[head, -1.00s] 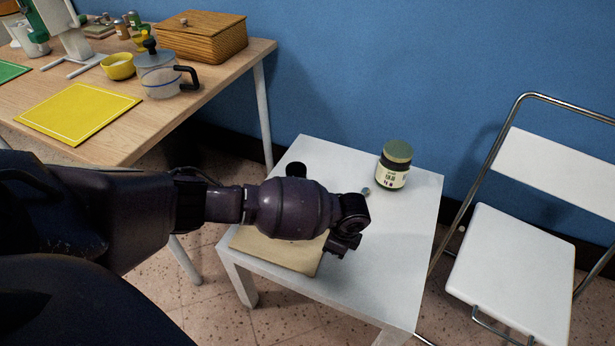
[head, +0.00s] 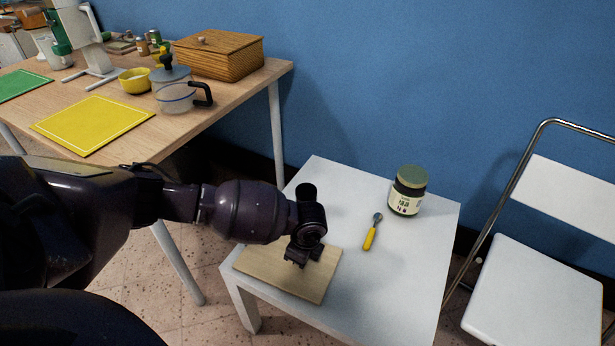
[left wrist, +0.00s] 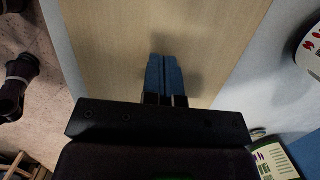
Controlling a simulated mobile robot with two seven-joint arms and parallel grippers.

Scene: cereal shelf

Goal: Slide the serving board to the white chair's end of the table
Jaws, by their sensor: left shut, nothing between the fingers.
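The serving board (head: 312,284) is a flat pale wooden rectangle. It lies on the small white table (head: 400,282), at the table's left side. My left gripper (head: 296,262) is over the board, pointing down, with its fingers closed and nothing between them. In the left wrist view the blue-grey fingertips (left wrist: 166,75) are together over the board's surface (left wrist: 110,40); I cannot tell whether they touch it. The white folding chair (head: 535,290) stands to the right of the table. My right gripper is in neither view.
On the white table, a dark jar (head: 408,190) stands at the back right and a yellow-handled tool (head: 371,234) lies near the middle. The tabletop's front right is clear.

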